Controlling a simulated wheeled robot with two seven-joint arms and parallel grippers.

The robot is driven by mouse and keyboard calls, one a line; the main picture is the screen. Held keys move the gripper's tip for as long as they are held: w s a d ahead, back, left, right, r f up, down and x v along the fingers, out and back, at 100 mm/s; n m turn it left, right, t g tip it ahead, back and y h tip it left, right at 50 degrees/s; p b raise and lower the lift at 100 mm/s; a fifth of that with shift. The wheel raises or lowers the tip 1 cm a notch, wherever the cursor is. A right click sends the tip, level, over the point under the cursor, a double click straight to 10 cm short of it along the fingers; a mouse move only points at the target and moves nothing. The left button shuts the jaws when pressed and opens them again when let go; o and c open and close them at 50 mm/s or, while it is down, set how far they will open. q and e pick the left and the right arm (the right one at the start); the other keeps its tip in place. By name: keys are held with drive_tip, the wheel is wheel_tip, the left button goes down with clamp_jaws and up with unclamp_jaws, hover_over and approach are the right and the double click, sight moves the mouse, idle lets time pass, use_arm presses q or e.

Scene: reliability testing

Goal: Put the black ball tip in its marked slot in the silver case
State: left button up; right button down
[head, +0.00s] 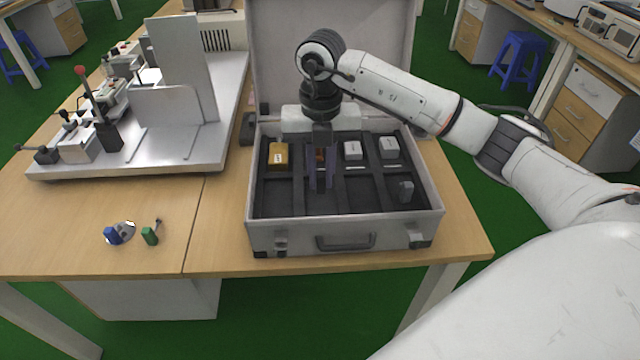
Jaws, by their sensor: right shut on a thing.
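The silver case (343,237) stands open on the wooden table, with its lid up at the back and dark compartments inside. My right gripper (320,182) points down into the left-middle compartment column of the case. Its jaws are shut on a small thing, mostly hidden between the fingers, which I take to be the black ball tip. I cannot see its ball or whether it touches the case floor. The slot marking under the gripper is hidden. My left gripper is not in view.
The case also holds a yellow block (278,155), two light grey blocks (352,150) (389,148) and a darker grey piece (405,191). A blue piece (111,235) and a green piece (149,236) lie on the table left. A metal test rig (150,145) stands behind them.

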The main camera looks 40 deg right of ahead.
sight(321, 186)
drive_tip(key=shift+f, duration=1.85)
drive_tip(key=c, duration=1.7)
unclamp_jaws()
drive_tip(key=shift+r, duration=0.15)
wheel_tip(321, 186, up, 12)
drive_tip(key=shift+r, duration=0.1)
